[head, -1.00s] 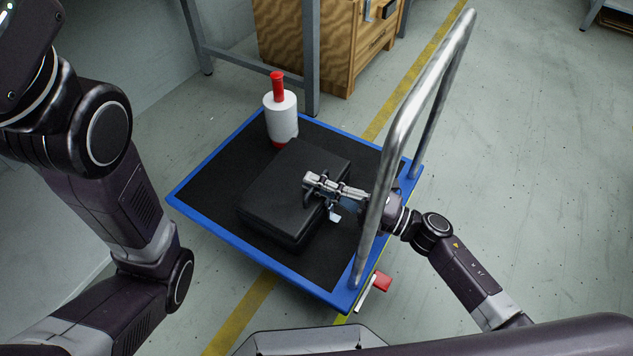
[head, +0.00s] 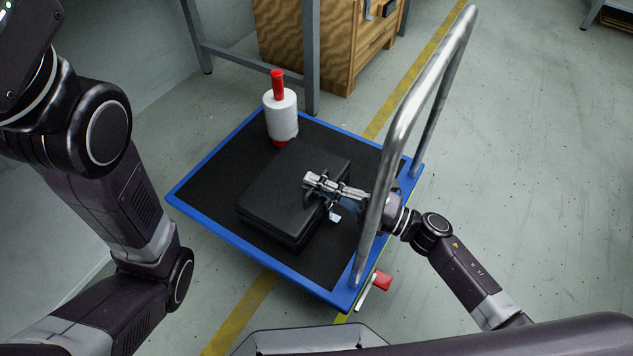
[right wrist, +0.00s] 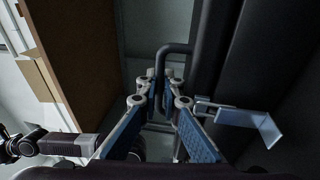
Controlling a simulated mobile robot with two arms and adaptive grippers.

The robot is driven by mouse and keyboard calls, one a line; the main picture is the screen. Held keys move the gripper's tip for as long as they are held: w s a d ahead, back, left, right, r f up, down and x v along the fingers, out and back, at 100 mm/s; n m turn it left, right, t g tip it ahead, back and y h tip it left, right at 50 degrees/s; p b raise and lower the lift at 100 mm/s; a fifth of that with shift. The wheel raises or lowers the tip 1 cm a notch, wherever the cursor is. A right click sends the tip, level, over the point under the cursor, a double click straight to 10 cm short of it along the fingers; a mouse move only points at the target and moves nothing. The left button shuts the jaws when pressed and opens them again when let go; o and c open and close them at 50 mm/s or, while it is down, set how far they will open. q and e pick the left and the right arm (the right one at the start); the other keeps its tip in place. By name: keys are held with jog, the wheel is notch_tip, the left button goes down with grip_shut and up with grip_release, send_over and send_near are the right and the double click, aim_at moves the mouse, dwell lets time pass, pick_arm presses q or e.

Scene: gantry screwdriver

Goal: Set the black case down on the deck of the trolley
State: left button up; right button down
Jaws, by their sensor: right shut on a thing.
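The black case (head: 285,190) lies flat over the middle of the trolley's black deck (head: 322,262), inside its blue rim. I cannot tell for sure whether its underside touches the deck. My right gripper (head: 318,184) reaches in past the trolley's push handle to the case's right side. In the right wrist view my right gripper (right wrist: 160,88) is shut on the case's dark handle (right wrist: 176,48), beside the case body (right wrist: 275,50). Parts of the handle are hidden by the fingers. My left arm shows at the left, but its gripper is out of view.
A white roll with red handles (head: 281,115) stands at the deck's back corner, close to the case. The trolley's metal push handle (head: 402,115) rises along the right side. A grey table leg (head: 311,60) and wooden cabinet (head: 335,45) stand behind. Bare deck lies left and in front.

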dwell(0.4)
jog(key=c, duration=2)
grip_release()
jog(key=shift+c, duration=0.2)
jog(key=shift+f, duration=0.15)
jog(key=shift+s+d+f, duration=0.1)
jog(key=shift+s+f, duration=0.05)
jog(key=shift+f, duration=0.2)
jog(key=r+v, duration=0.1)
jog(key=v, duration=1)
jog(key=shift+d, duration=0.35)
